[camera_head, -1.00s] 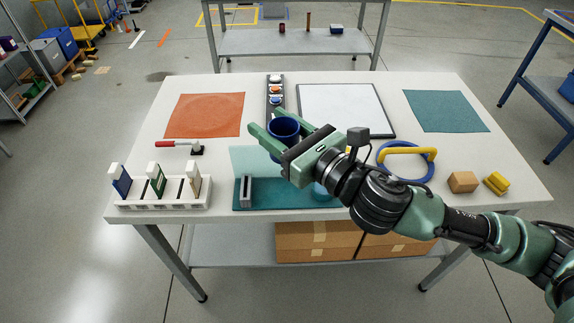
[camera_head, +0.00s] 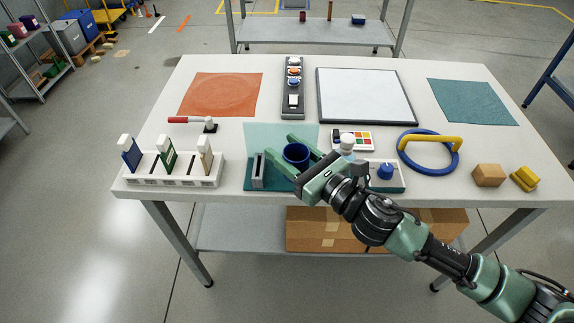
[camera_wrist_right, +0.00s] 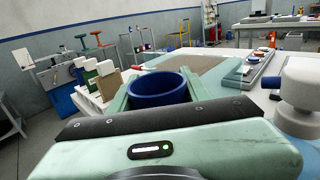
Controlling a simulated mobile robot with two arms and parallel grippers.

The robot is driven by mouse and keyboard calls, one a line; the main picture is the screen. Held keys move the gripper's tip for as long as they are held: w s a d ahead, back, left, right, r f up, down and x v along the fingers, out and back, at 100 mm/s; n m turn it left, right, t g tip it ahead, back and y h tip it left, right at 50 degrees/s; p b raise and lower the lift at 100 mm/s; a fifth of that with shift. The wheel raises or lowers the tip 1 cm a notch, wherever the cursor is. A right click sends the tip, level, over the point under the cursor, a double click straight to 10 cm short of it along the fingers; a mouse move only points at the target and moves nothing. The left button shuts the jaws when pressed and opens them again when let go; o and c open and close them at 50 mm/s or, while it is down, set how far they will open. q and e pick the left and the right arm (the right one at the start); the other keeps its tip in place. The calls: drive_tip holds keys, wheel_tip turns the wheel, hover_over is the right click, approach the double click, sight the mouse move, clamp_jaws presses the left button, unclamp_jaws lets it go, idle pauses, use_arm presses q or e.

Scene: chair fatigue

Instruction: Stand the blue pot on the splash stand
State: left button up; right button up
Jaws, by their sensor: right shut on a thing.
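The blue pot (camera_head: 296,154) is a dark blue open cup, upright between the fingers of my right gripper (camera_head: 279,146), which is shut on it. It also shows in the right wrist view (camera_wrist_right: 158,88), with its rim up and a finger on each side. The splash stand (camera_head: 258,138) has a teal base, a pale see-through teal back panel and a grey upright block at its left. In the head view the pot overlaps the stand, in front of the panel. I cannot tell whether it touches the base. My gripper and arm hide the stand's right part. My left gripper is not in view.
A white slotted rack (camera_head: 172,178) holds several tagged pieces at left. A red-handled hammer (camera_head: 192,121) lies behind it. Right of my gripper are a tray with a blue knob (camera_head: 385,171), a blue ring (camera_head: 430,170) and a wooden block (camera_head: 488,175). An orange mat (camera_head: 220,94) lies behind.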

wheel_tip(320, 180, down, 4)
drive_tip(key=shift+f+b, duration=0.15)
drive_tip(key=shift+b, duration=0.4)
drive_tip(key=o, duration=1.4)
drive_tip(key=b+v, duration=0.2)
drive_tip(key=v, duration=1)
drive_tip(key=shift+b, duration=0.3)
